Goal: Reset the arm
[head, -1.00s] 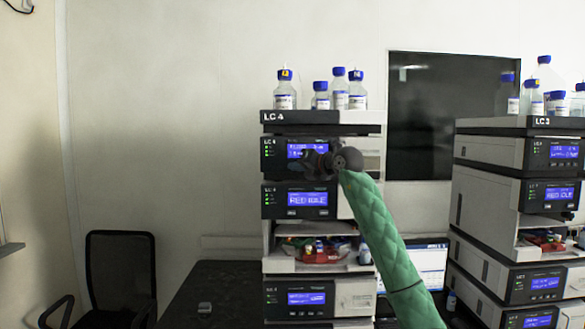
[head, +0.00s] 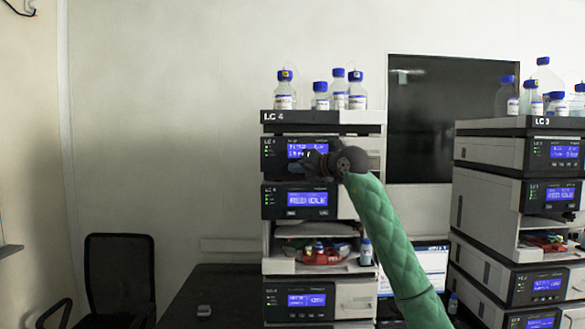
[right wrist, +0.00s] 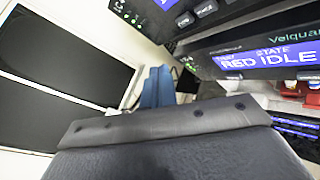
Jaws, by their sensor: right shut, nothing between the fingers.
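My right arm, in a green quilted sleeve, rises from the lower right in the head view. Its right gripper (head: 314,162) is dark and small against the LC 4 column stack (head: 358,155), in front of the upper modules. In the right wrist view the blue fingers (right wrist: 155,88) are together with nothing between them. A module display (right wrist: 268,60) reading RED IDLE is close by on the right there. I cannot tell whether the gripper touches the stack. My left gripper is not in view.
Several blue-capped bottles (head: 356,92) stand on top of the LC 4 stack. A second stack, LC 3 (head: 490,152), is at the right. A laptop screen (head: 428,262) is behind my right arm. A dark table (head: 225,290) and a black chair (head: 120,270) are at the lower left.

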